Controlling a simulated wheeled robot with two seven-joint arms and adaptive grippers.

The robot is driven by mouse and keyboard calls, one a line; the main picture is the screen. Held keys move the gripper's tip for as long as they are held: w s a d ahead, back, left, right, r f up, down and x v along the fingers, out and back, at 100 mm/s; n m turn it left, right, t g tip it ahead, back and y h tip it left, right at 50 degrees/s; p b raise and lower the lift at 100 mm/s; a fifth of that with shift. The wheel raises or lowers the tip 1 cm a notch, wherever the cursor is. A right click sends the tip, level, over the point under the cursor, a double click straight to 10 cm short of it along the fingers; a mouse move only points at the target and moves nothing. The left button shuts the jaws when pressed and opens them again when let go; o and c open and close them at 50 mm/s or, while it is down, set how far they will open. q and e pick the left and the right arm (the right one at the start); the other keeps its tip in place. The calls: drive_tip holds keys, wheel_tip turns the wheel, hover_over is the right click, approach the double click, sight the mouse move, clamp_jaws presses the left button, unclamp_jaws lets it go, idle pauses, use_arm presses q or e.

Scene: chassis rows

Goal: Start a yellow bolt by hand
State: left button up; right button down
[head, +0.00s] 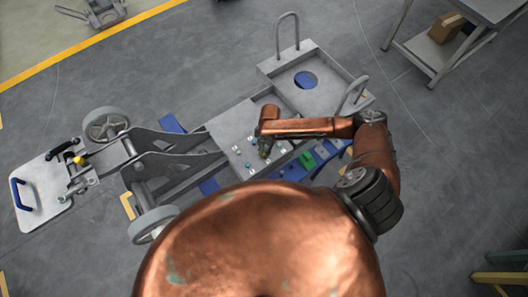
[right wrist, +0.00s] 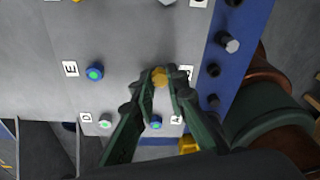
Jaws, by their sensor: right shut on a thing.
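My right gripper (head: 264,150) comes down over the grey panel (head: 228,128) of the wheeled chassis. In the right wrist view its green fingers (right wrist: 161,78) are shut on a yellow bolt (right wrist: 160,74), with the bolt's head showing between the tips. The panel (right wrist: 120,35) lies behind it. Whether the bolt sits in a hole or is held above the panel is hidden. The bolt cannot be made out in the head view. My left gripper is not in view.
A blue bolt (right wrist: 95,73) sits by label E, with a whitish one (right wrist: 105,121) and another blue one (right wrist: 155,122) nearby. A blue strip (right wrist: 220,22) with a silver bolt (right wrist: 228,42) borders the panel. Tall handles (head: 288,30) rise from the chassis. A grey table (head: 480,10) stands top right.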

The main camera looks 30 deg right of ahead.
drive_tip(key=shift+s+r+m+p, duration=0.1)
drive_tip(key=shift+m+p, duration=0.8)
drive_tip(key=shift+p, duration=0.05)
drive_tip(key=shift+m+t+p, duration=0.4)
drive_tip(key=shift+m+p, duration=1)
drive_tip(key=shift+m, duration=0.1)
drive_tip(key=shift+m, duration=0.3)
drive_tip(key=shift+m+p, duration=0.4)
drive_tip(key=shift+p, duration=0.3)
drive_tip(key=shift+m+t+p, duration=0.4)
drive_tip(key=shift+m+p, duration=1.2)
drive_tip(key=shift+m, duration=0.5)
